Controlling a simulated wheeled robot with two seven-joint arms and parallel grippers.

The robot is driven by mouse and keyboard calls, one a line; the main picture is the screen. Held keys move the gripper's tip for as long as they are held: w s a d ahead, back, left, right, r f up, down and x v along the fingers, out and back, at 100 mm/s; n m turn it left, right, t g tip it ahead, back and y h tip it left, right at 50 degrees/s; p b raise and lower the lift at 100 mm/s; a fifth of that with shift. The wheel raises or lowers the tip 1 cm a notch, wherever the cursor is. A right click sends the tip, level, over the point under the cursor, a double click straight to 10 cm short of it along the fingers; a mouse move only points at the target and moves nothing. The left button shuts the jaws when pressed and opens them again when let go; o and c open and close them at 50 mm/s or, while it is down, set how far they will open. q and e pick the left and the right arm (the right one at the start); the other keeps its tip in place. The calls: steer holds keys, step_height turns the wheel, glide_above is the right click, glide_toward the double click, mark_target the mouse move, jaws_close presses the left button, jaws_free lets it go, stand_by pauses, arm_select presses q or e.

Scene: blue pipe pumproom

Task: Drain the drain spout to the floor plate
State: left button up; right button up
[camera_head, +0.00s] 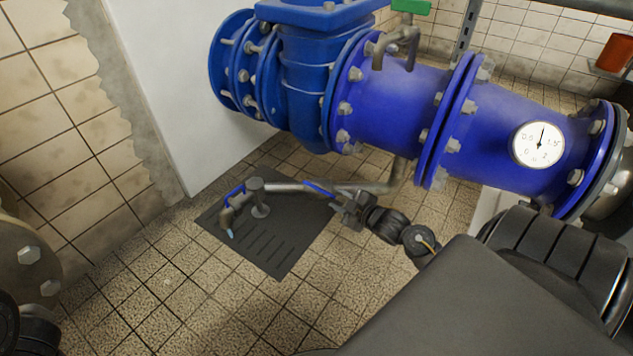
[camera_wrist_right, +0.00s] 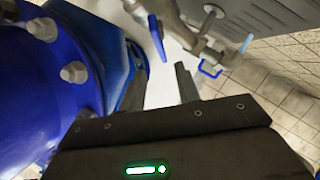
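The drain spout (camera_head: 226,217) is a grey downturned outlet above the dark slotted floor plate (camera_head: 278,262). A short pale-blue piece shows at its mouth; I cannot tell whether it is water. The spout also shows in the wrist view (camera_wrist_right: 232,57). A grey drain pipe (camera_head: 285,187) feeds it from the big blue pipe. It carries two blue levers, one near the spout (camera_head: 236,190) and one nearer my gripper (camera_head: 319,189). My right gripper (camera_head: 347,209) is by the latter lever (camera_wrist_right: 157,38). Its fingers (camera_wrist_right: 164,80) are apart, with nothing visibly between them. My left gripper is not in view.
The large blue pipe (camera_head: 400,105) with bolted flanges and a gauge (camera_head: 538,144) runs above and behind the drain pipe. A green-handled valve (camera_head: 410,7) sits on top. A white wall block (camera_head: 185,80) stands at the left. Tiled floor (camera_head: 165,285) in front is clear.

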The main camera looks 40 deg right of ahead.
mark_target(320, 190)
steer(key=b+x, duration=0.6)
steer(key=x, duration=0.3)
steer(key=shift+w+f, duration=0.15)
steer(key=shift+f, duration=0.15)
steer(key=shift+w, duration=0.65)
steer(key=shift+c, duration=0.3)
jaws_close()
